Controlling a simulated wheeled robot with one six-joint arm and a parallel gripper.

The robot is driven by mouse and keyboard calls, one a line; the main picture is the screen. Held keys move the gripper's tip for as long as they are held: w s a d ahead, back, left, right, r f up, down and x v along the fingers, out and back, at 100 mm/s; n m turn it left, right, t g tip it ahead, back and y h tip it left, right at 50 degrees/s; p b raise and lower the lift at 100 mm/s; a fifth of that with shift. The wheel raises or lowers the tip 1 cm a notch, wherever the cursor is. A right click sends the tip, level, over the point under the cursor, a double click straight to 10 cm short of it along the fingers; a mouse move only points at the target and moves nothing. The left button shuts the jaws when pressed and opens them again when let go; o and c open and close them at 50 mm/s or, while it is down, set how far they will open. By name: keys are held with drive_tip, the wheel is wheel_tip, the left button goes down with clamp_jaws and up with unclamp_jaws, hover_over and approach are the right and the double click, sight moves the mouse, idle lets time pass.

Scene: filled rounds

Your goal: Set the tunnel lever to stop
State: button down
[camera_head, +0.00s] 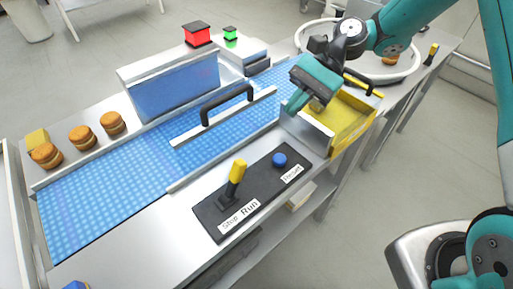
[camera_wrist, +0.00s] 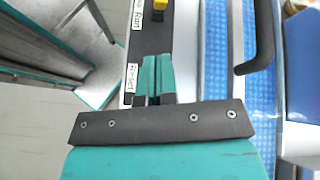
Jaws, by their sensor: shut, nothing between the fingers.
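The tunnel lever (camera_head: 238,170) has a yellow grip on a black stem. It stands on a black panel (camera_head: 210,212) at the front of the machine and leans slightly right, toward the Run side. A white label (camera_head: 240,215) in front of it reads Stop on the left and Run on the right. In the wrist view the yellow grip (camera_wrist: 159,5) is at the top edge, beside the Run label (camera_wrist: 137,15). My gripper (camera_head: 294,108) is shut and empty, to the right of and behind the lever, apart from it. Its closed fingers (camera_wrist: 151,65) point toward the lever's end of the panel.
A blue button (camera_head: 279,160) with a Reset label (camera_head: 292,174) is on the panel's right part. A black handle (camera_head: 227,98) stands over the blue belt (camera_head: 110,190). A yellow bin (camera_head: 345,120) lies right of the panel. Round filled items (camera_head: 82,137) line the far left ledge.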

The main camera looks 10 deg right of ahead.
drive_tip(key=f+m, duration=0.1)
drive_tip(key=w+d+f+m+g+y, duration=0.1)
drive_tip(key=f, duration=0.1)
drive_tip(key=d+f+m, duration=0.1)
drive_tip(key=shift+w+d+f+m+y, duration=0.1)
drive_tip(key=shift+w+f+m+y, duration=0.2)
drive_tip(key=shift+y, duration=0.1)
drive_tip(key=shift+s, duration=0.1)
drive_tip(key=p, duration=0.3)
approach(234, 182)
drive_tip(key=shift+s+a+f+p, duration=0.15)
drive_tip(key=shift+a+p, duration=0.1)
drive_tip(key=shift+a, duration=0.25)
drive_tip(key=shift+s+a+f+p, duration=0.15)
drive_tip(key=shift+a+p, duration=0.1)
drive_tip(key=shift+a, duration=0.25)
drive_tip(key=shift+a+f+p, duration=0.2)
drive_tip(key=shift+a+p, duration=0.05)
drive_tip(key=shift+a, duration=0.25)
drive_tip(key=shift+r, duration=0.1)
